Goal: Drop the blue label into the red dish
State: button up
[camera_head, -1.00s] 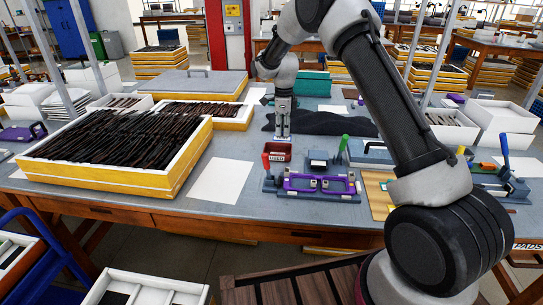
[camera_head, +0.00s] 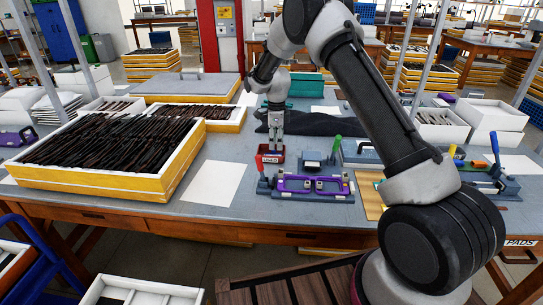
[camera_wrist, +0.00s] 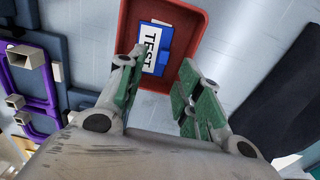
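The red dish (camera_wrist: 193,20) lies under my gripper (camera_wrist: 157,80) in the wrist view. It also shows in the head view (camera_head: 262,151), with a small lettered white tag on its front. The blue label (camera_wrist: 166,56), with a white face reading "TEST", lies inside the dish, on its floor as far as I can see. My gripper is open, its two green-padded fingers apart, with the label beyond the fingertips and not clasped. In the head view my gripper (camera_head: 276,149) is low at the dish and hides part of it; the label cannot be made out there.
A purple eyeglass frame (camera_head: 312,184) sits in a blue fixture just in front of the dish. A green handle (camera_head: 336,145) stands to the right. A dark cloth (camera_head: 315,124) lies behind. A white sheet (camera_head: 212,183) and a tray of dark frames (camera_head: 158,188) are left.

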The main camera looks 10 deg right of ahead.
notch_tip(320, 180, up, 12)
jog(key=s+d+f+n+g, duration=0.1)
jog(key=s+d+f+n, duration=0.1)
jog(key=s+n, duration=0.7)
jog(key=s+d+r+n+t, duration=0.1)
jog(key=s+d+r+n, duration=0.3)
jog(key=s, duration=0.8)
jog(key=s+d+r+n+t, duration=0.2)
jog(key=s+d+r+n, duration=0.2)
jog(key=s+r, duration=0.4)
jog(key=s+d+r+n+t, duration=0.2)
jog(key=s+d+r+n, duration=0.2)
jog(key=s, duration=1.2)
notch_tip(320, 180, up, 3)
jog(key=shift+d+f+n, duration=0.1)
jog(key=shift+d+n, duration=0.15)
jog(key=shift+n, duration=0.05)
